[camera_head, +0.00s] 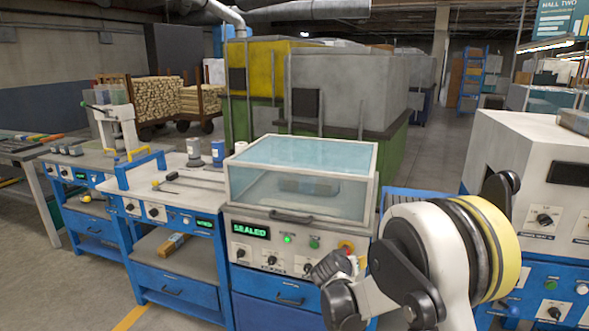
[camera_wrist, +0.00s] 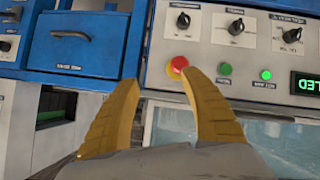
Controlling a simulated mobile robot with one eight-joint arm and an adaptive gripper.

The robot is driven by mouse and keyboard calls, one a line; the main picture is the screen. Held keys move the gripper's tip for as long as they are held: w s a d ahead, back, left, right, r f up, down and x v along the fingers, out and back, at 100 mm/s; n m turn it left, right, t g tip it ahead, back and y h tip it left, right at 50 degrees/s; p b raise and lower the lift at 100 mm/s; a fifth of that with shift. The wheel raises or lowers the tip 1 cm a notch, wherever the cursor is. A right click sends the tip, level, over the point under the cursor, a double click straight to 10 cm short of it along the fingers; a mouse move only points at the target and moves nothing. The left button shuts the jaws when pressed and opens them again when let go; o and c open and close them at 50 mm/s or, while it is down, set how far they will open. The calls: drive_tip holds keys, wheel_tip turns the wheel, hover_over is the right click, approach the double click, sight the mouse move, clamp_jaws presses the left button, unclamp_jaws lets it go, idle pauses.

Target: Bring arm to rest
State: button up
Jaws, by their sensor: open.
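My arm rises at the right of the head view, in front of the machine with the clear lid (camera_head: 303,170). Its lid is down and its green display (camera_head: 250,230) reads SEALED. In the wrist view my gripper (camera_wrist: 158,80) has two yellow fingers spread apart, with nothing between them. The fingertips point at the front of this machine, beside the red button (camera_wrist: 177,67); I cannot tell the exact gap. In the head view the fingers are not clearly visible.
A blue bench with knobs (camera_head: 182,265) stands left of the machine. A white and blue cabinet (camera_head: 530,165) stands close to my arm at right. Grey floor (camera_head: 450,150) shows behind. Log carts (camera_head: 158,100) stand at the back left.

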drive_tip(key=s+d+r+g+y, duration=0.2)
drive_tip(key=s+d+r, duration=0.1)
drive_tip(key=s+r, duration=1.2)
drive_tip(key=s+a+f+y, duration=0.1)
drive_tip(key=s, duration=1.1)
drive_tip(key=s+f+n+g+y, duration=0.1)
drive_tip(key=s+y, duration=0.1)
drive_tip(key=s, duration=1.1)
drive_tip(key=shift+s+a+f, duration=0.2)
drive_tip(key=shift+a+f, duration=0.15)
drive_tip(key=shift+a, duration=0.05)
